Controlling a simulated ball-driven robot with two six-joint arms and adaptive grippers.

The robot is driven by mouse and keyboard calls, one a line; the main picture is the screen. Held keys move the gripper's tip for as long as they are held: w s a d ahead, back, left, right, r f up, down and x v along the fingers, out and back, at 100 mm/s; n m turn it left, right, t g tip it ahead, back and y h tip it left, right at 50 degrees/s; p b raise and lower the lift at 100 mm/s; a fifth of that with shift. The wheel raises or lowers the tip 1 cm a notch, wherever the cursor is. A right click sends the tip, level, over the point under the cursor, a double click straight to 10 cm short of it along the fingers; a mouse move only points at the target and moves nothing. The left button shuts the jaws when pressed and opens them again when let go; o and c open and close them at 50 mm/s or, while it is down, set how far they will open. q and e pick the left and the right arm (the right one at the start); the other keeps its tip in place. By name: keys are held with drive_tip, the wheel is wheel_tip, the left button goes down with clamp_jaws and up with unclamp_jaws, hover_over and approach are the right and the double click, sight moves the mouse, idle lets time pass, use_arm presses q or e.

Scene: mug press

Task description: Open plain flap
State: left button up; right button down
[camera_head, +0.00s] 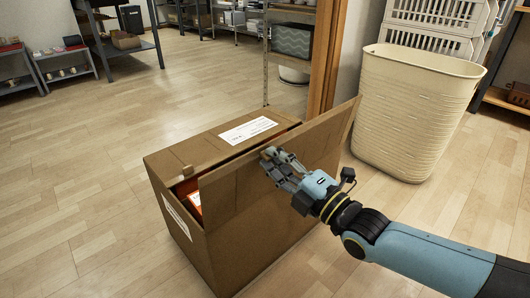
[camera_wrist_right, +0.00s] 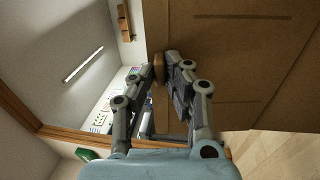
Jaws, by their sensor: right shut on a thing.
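A brown cardboard box (camera_head: 178,208) stands on the floor. Its plain flap (camera_head: 235,182) is tilted up, leaving a gap at the top of the box. My right gripper (camera_head: 268,155) is at the upper edge of the plain flap, shut on its small tab. In the right wrist view, the gripper (camera_wrist_right: 166,75) has its fingers on either side of the tab (camera_wrist_right: 158,66), with the flap's brown face (camera_wrist_right: 215,40) beside them. The other flap (camera_head: 205,150), with a white label (camera_head: 248,130), lies about flat. My left gripper is not in view.
Something orange (camera_head: 188,187) shows inside the box through the gap. A tall cream bin (camera_head: 410,115) stands close behind the box on the right, near white crates (camera_head: 437,14). A wooden post (camera_head: 325,50) rises behind. Floor to the left is clear.

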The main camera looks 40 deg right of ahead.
drive_tip(key=s+f, duration=0.1)
drive_tip(key=s+p, duration=0.1)
drive_tip(key=s, duration=0.1)
drive_tip(key=shift+d+f, duration=0.15)
drive_tip(key=shift+f, duration=0.25)
drive_tip(key=c, duration=1.4)
unclamp_jaws()
drive_tip(key=shift+w, duration=0.1)
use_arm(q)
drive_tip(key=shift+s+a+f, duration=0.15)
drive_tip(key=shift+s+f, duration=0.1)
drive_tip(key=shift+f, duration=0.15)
use_arm(e)
drive_tip(key=shift+o, duration=0.2)
drive_tip(key=s+f, duration=0.2)
drive_tip(key=s, duration=0.9)
drive_tip(key=shift+s+d, duration=0.4)
drive_tip(key=shift+d, duration=0.05)
